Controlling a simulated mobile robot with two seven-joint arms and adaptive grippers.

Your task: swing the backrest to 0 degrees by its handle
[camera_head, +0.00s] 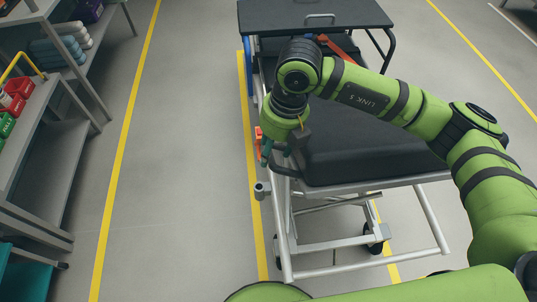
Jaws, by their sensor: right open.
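A wheeled stretcher has a dark padded section (385,155) at its near end, which I take to be the backrest. Its exact angle is hard to judge from above. A dark loop (284,171), apparently the handle, shows at the pad's near left corner. My right gripper (281,158) points down at that corner, right by the loop. It is open, and I cannot tell whether the loop lies between its fingers. My right arm crosses above the pad and hides part of it. My left gripper is out of view.
The stretcher's silver frame (432,220) and caster wheel (374,247) stand below the pad. A flat dark board (350,14) with a grey grip is at the far end. Shelves (55,160) with bins line the left. Open floor (175,180) lies between.

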